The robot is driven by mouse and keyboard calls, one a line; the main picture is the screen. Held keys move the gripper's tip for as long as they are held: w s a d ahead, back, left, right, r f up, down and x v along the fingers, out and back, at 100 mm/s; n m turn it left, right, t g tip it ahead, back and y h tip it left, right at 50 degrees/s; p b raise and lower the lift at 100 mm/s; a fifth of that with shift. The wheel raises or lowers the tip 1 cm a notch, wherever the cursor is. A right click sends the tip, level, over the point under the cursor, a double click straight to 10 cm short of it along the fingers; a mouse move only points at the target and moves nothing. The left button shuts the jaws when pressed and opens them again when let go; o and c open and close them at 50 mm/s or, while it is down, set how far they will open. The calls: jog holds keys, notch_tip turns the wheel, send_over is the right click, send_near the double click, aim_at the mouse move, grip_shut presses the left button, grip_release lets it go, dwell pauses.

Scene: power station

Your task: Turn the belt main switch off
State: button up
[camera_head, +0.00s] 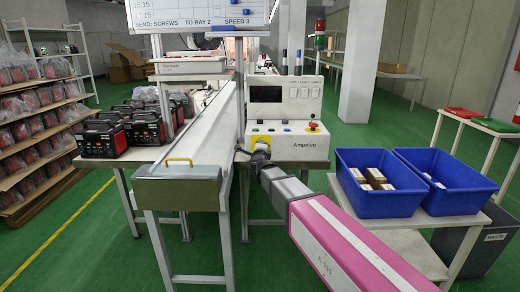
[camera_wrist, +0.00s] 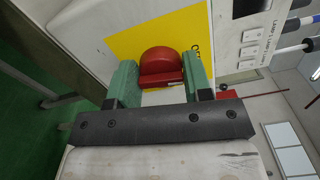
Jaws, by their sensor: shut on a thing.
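The belt main switch is a red rotary knob (camera_wrist: 160,62) on a yellow plate (camera_wrist: 125,42) in the wrist view. My gripper (camera_wrist: 160,78) has its green fingers on either side of the knob's grip bar, shut on it. In the head view, my gripper (camera_head: 260,152) reaches the lower left front of the cream control box (camera_head: 292,140) marked "Ampelvo". My gripper and wrist hide most of the switch there. Part of the yellow plate (camera_head: 258,141) shows around it.
A red mushroom button (camera_head: 313,126) sits on the box's right. Blue bins (camera_head: 380,203) stand on a table to the right. Black-and-red units (camera_head: 105,138) stand at the left.

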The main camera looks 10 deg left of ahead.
jog(key=shift+f+n, duration=0.1)
jog(key=shift+n, duration=0.8)
jog(key=o, duration=0.9)
jog(key=shift+s, duration=0.1)
jog(key=v, duration=1)
jog(key=shift+s, duration=0.35)
